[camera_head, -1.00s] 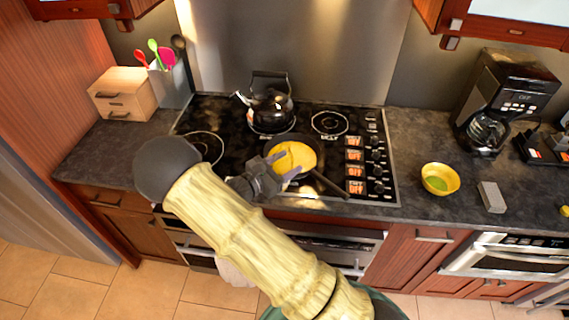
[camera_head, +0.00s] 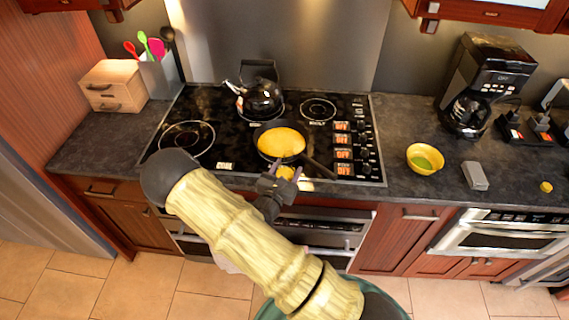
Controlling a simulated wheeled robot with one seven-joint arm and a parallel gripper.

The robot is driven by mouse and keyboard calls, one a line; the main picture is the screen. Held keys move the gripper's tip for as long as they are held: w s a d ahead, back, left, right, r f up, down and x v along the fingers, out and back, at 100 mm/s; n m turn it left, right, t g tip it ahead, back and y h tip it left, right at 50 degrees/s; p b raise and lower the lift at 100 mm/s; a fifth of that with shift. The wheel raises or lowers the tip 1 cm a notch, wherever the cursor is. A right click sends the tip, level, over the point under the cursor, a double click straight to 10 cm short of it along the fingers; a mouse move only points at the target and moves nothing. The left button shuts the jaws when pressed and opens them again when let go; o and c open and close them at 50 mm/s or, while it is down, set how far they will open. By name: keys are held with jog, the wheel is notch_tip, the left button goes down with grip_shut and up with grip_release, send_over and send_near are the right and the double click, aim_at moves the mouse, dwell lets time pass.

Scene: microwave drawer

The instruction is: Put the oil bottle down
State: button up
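My gripper (camera_head: 284,172) is in front of the stove's front edge, just below the pan in the picture. A small yellow thing (camera_head: 286,173) shows between its two fingers. It looks like the oil bottle held there, but most of it is hidden and its shape is unclear. My gripper is apart from the pan.
A black kettle (camera_head: 257,98) stands on a back burner. Right of the stove, the counter (camera_head: 405,187) has free room beside a yellow bowl (camera_head: 425,159), a grey block (camera_head: 475,176) and a coffee maker (camera_head: 486,85). A utensil holder (camera_head: 160,78) and wooden box (camera_head: 114,86) stand left.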

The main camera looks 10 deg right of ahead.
jog(key=s+f+n+t+y, duration=0.1)
jog(key=s+f+n+y, duration=0.1)
jog(key=f, duration=0.5)
jog(key=s+d+f+n+t+y, duration=0.1)
jog(key=s+f+n+t+y, duration=0.1)
jog(key=f+y, duration=0.5)
jog(key=s+n, duration=0.1)
jog(key=n, duration=0.1)
jog(key=shift+s+d+n+y+b, duration=0.15)
jog(key=shift+s+n+y+b, duration=0.15)
jog(key=shift+s+n, duration=0.1)
jog(key=shift+w+f, duration=0.1)
